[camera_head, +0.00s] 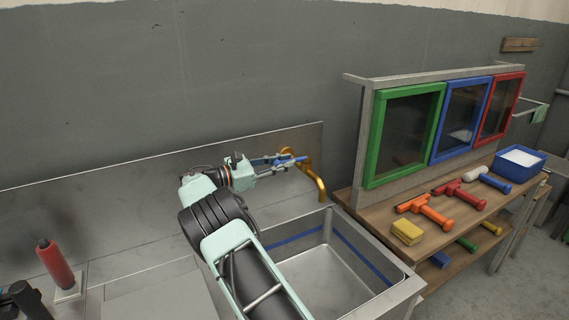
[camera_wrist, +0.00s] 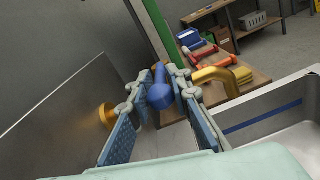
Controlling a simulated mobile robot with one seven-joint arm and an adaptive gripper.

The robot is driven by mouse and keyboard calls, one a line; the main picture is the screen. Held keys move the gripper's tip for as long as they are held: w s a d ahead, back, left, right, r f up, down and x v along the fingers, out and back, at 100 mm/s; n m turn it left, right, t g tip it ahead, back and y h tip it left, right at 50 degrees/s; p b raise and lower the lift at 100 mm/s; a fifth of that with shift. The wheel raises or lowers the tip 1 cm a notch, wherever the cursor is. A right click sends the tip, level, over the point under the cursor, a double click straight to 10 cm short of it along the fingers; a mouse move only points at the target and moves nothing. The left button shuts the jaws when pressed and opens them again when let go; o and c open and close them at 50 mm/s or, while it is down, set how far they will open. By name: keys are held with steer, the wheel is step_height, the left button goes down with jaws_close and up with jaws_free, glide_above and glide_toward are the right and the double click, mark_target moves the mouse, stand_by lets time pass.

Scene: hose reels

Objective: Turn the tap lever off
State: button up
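The brass tap (camera_head: 319,184) is mounted on the steel backsplash behind the sink. Its spout (camera_wrist: 226,76) shows to the right of my fingers in the wrist view, and a round brass part (camera_wrist: 107,115) shows to their left. The blue tap lever (camera_wrist: 160,95) lies between my two fingertips in the wrist view. My gripper (camera_head: 293,160) reaches the tap from the left. Its blue-padded fingers are apart, one on each side of the lever, with a small gap seeming to show. In the head view my fingers mostly hide the lever.
The steel sink (camera_head: 345,262) with a blue stripe lies below my arm. A wooden bench (camera_head: 448,232) to the right holds a yellow sponge (camera_head: 407,231), squeegees and a blue tub (camera_head: 519,163). Green, blue and red framed panes stand behind it. A red-handled item (camera_head: 55,264) stands at the left.

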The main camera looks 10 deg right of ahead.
steer(key=shift+o, duration=1.1)
steer(key=shift+w+r, duration=0.1)
steer(key=shift+a, duration=0.15)
steer(key=v, duration=1.1)
steer(key=shift+a, duration=0.4)
